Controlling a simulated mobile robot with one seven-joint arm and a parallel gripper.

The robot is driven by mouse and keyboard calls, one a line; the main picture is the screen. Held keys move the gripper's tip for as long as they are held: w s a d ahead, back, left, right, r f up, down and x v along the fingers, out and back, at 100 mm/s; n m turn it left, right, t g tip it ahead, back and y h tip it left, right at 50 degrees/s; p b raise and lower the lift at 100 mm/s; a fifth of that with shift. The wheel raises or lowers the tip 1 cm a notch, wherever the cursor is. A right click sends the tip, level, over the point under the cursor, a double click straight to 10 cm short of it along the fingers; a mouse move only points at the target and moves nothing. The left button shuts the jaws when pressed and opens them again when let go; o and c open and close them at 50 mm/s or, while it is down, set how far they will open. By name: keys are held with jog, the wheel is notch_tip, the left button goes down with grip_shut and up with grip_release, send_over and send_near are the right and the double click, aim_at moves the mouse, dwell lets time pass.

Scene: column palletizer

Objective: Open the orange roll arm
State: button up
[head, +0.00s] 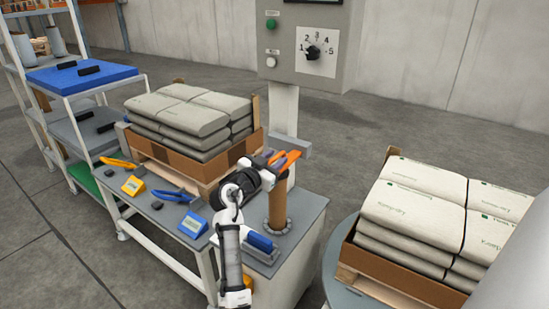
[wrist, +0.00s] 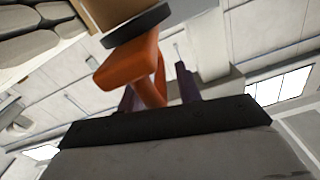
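The orange roll arm (head: 290,160) is at the top of the brown upright roll (head: 278,208) on the grey workbench. It also shows large in the wrist view (wrist: 128,64), with a dark grey disc edge (wrist: 137,23) above it. My gripper (head: 274,158) is right at the orange arm in the head view. In the wrist view its two dark purple fingers (wrist: 160,88) stand apart, with the orange arm's lower end between them. A gap shows beside the right finger; contact on the left side cannot be told.
A grey control box with a dial (head: 313,51) stands behind the bench. A pallet of sacks (head: 190,113) is behind left, another (head: 435,205) at right. Yellow and blue devices (head: 194,224) and a blue-handled tool (head: 260,243) lie on the bench. A blue-topped shelf (head: 75,80) is far left.

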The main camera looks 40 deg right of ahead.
jog(key=shift+w+d, duration=0.1)
jog(key=shift+d, duration=0.05)
grip_shut()
jog(key=shift+r, duration=0.1)
